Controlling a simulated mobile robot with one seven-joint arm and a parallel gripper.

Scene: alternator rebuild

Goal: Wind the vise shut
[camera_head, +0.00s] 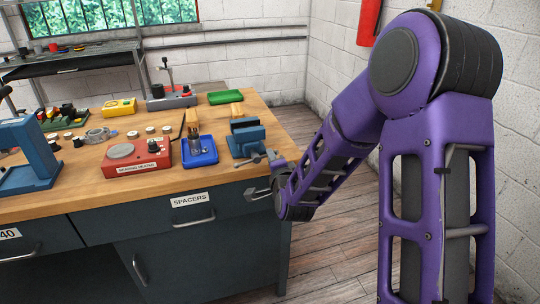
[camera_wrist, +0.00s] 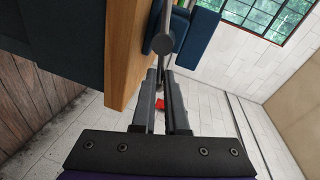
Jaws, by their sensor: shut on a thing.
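The blue vise (camera_head: 247,138) stands at the right front corner of the workbench, its jaws facing up. Its metal handle bar (camera_head: 248,162) shows at the front of the vise, above the bench's front edge. My gripper (camera_head: 271,158) reaches it from the right and is small in the head view. In the wrist view, my gripper (camera_wrist: 162,76) is shut on one end of the handle bar (camera_wrist: 165,21), near the round screw end (camera_wrist: 163,43). Part of the blue vise (camera_wrist: 196,27) shows behind it. The gap between the vise jaws is hard to judge.
The wooden workbench (camera_head: 110,187) holds a blue tray (camera_head: 206,157) and a red bearing heater (camera_head: 128,169) left of the vise. A "SPACERS" drawer (camera_head: 188,205) is below. The floor right of the bench is clear.

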